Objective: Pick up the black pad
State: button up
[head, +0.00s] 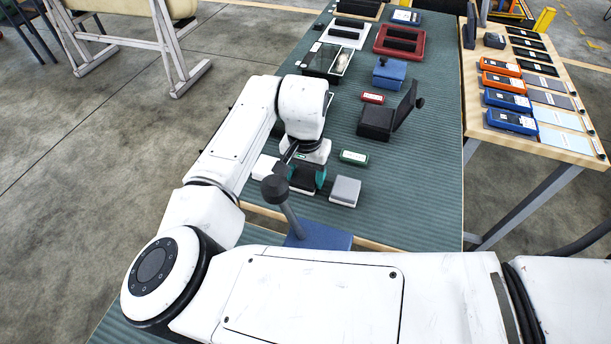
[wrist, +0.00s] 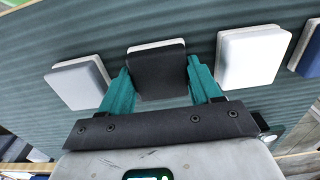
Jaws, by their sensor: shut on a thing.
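The black pad (head: 301,181) has a light lower layer and is in the row of pads near the front of the green ribbed mat. It also shows in the wrist view (wrist: 157,75), between my gripper's teal fingers. My gripper (wrist: 159,70) is shut on the pad, with one finger at each side. In the head view my gripper (head: 306,176) points down over the pad, and my wrist and a dark knob partly hide it. I cannot tell whether the pad touches the mat.
A grey pad (head: 345,190) lies close on the right and a white pad (head: 265,167) close on the left. A blue block (head: 320,238) with a knobbed stem stands in front. Behind are a small green box (head: 354,158) and an open black box (head: 377,122).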

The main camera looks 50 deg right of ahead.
aim_at(305, 175)
notch_tip(305, 175, up, 10)
dwell(0.5)
jog(key=o, duration=0.5)
jog(key=shift+c, duration=0.2)
jog(key=c, duration=0.3)
